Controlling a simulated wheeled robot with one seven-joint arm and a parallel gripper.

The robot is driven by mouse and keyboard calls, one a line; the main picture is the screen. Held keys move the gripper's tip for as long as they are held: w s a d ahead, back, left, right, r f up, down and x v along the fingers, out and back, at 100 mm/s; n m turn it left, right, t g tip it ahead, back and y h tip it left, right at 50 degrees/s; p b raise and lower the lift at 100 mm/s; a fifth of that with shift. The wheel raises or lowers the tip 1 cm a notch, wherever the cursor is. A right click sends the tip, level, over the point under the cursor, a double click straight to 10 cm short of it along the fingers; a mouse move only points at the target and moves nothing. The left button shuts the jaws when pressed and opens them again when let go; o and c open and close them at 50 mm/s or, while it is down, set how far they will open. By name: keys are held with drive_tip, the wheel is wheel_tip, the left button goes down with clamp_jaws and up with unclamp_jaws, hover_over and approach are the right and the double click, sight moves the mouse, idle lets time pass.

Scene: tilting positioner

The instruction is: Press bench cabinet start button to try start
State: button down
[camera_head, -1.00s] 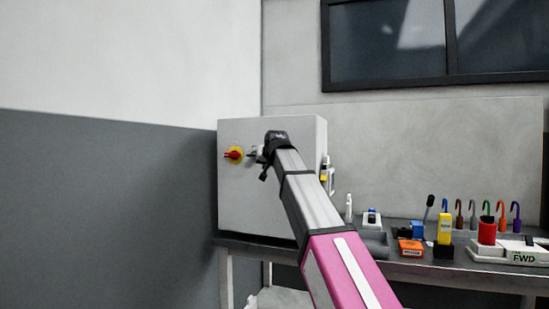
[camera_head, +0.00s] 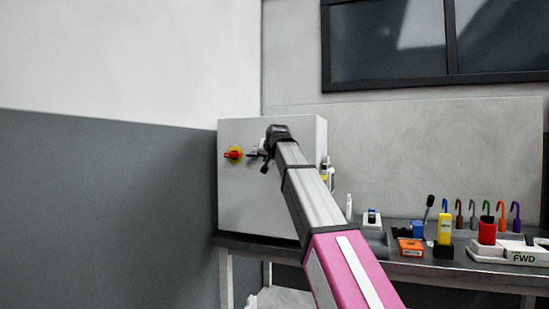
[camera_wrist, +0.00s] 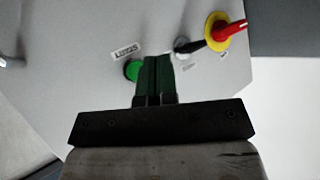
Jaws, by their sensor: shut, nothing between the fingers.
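The bench cabinet (camera_head: 240,200) is a light grey box standing on the bench against the wall. In the wrist view its front (camera_wrist: 80,60) fills most of the picture. A green button (camera_wrist: 132,70) sits on that front below a label (camera_wrist: 125,51), partly hidden by my fingers. My gripper (camera_wrist: 157,60) is shut and empty, its fingertips right beside the green button in the picture. I cannot tell whether they touch the button or the panel. In the head view my wrist hides the button and most of the gripper.
A red and yellow rotary switch (camera_head: 233,153) is on the cabinet front, left of my wrist; it also shows in the wrist view (camera_wrist: 222,31). A black selector (camera_wrist: 188,46) lies between it and my fingers. Tools and small boxes crowd the bench (camera_head: 400,264) right of the cabinet.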

drive_tip(key=w+d, duration=0.2)
drive_tip(key=w, duration=0.3)
drive_tip(key=shift+w, duration=0.35)
drive_tip(key=shift+w+d, duration=0.1)
drive_tip(key=shift+w, duration=0.05)
idle(1.7)
drive_tip(key=shift+w+d, duration=0.1)
drive_tip(key=shift+w, duration=0.15)
drive_tip(key=shift+w+d, duration=0.15)
drive_tip(key=shift+w, duration=0.25)
idle(0.8)
idle(0.3)
drive_tip(key=shift+s+a, duration=0.3)
drive_tip(key=shift+s, duration=0.55)
drive_tip(key=s, duration=0.1)
drive_tip(key=s+a, duration=0.1)
drive_tip(key=s, duration=0.2)
drive_tip(key=shift+s+a, duration=0.35)
